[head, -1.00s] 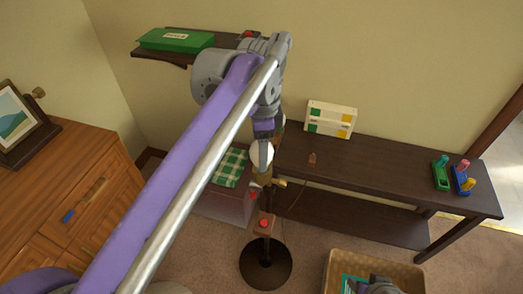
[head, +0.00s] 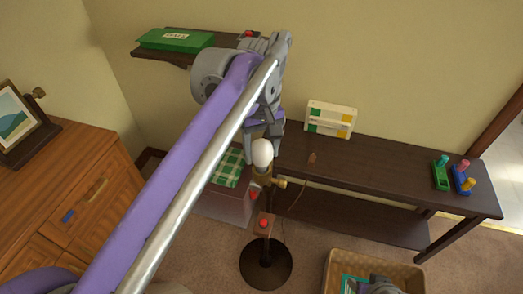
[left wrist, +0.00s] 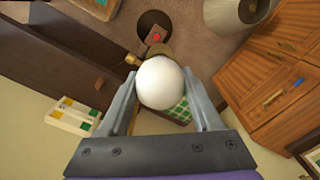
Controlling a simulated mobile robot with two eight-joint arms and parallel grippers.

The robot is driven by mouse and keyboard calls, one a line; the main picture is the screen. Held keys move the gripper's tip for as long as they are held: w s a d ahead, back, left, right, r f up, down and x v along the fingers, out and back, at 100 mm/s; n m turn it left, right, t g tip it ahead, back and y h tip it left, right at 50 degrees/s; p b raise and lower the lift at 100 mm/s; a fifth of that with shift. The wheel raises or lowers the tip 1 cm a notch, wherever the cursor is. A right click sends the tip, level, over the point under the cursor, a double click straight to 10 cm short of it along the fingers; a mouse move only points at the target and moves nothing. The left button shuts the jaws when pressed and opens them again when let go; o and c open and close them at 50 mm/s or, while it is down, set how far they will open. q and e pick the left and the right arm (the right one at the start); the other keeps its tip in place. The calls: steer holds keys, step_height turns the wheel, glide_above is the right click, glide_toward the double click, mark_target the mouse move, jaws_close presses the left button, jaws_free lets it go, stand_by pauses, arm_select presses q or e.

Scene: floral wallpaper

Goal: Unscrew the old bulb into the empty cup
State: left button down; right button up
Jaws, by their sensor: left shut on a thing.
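The white bulb (head: 262,153) stands upright at the top of the lamp's brass socket (head: 263,180). The lamp has a dark stem and a round black base (head: 266,262). My left gripper (head: 263,135) is at the bulb from above and behind. In the left wrist view the bulb (left wrist: 160,82) sits between the two grey fingers, which are shut on it. The thread is hidden. I cannot make out the empty cup for certain.
A dark bench (head: 380,165) against the wall carries a white box (head: 331,119) and green and blue holders (head: 463,180). A wicker basket (head: 405,270) stands front right. A wooden cabinet (head: 90,180) is on the left. A checked cloth (head: 228,168) lies behind the lamp.

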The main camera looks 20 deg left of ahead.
arm_select(q)
steer(key=shift+n, duration=0.7)
jaws_free()
